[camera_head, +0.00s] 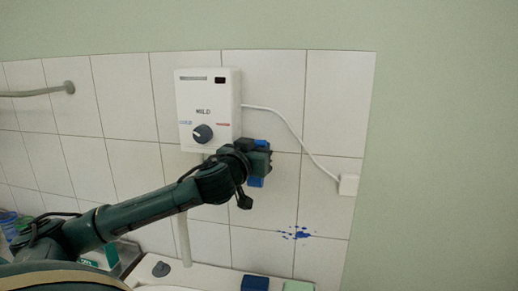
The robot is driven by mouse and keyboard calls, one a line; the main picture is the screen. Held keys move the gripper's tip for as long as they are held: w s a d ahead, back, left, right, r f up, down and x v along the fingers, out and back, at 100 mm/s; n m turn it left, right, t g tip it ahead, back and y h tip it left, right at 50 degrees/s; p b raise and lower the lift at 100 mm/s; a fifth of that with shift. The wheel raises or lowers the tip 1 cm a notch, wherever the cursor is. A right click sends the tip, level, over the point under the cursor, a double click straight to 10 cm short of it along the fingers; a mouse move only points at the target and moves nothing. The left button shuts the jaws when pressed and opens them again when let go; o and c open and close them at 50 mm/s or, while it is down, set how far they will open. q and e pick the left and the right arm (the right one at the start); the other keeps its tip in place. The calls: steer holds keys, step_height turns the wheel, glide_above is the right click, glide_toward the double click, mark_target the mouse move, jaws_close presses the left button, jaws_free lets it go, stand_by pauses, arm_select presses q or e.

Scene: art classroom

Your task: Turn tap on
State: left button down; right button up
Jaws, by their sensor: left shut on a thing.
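A white wall heater box (206,100) with a dark round knob (202,133) hangs on the tiled wall. A pale pipe (184,238) runs down below it towards the basin. I cannot make out a tap clearly; my arm covers the area under the box. My left gripper (258,164), with blue pads, is at the lower right of the box, right of and below the knob and apart from it. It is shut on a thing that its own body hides. My right gripper is not in view.
A white cable (300,140) runs from the box to a wall socket (348,185). The white basin (165,288) lies below, with a blue block (255,283) and a pale green block (298,286) right of it. A rail (40,91) is at the upper left.

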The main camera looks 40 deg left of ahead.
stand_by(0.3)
arm_select(q)
steer(key=b, duration=0.2)
steer(key=shift+s+d+f+t+b, duration=0.1)
steer(key=shift+s+f+t+b, duration=0.05)
steer(key=shift+f+t+b, duration=0.2)
steer(key=shift+s+b, duration=0.15)
steer(key=shift+b, duration=0.65)
steer(key=t+b, duration=0.1)
steer(key=b, duration=0.1)
steer(key=s+b, duration=0.1)
steer(key=b, duration=0.1)
steer(key=shift+d+m+t, duration=0.3)
steer(key=shift+t, duration=0.05)
steer(key=shift+s+d+r+t+y+b, duration=0.2)
steer(key=shift+r+t+y+b, duration=0.15)
steer(key=shift+b, duration=0.75)
steer(key=shift+s+r+t, duration=0.1)
steer(key=shift+r+t, duration=0.05)
steer(key=shift+t, duration=0.1)
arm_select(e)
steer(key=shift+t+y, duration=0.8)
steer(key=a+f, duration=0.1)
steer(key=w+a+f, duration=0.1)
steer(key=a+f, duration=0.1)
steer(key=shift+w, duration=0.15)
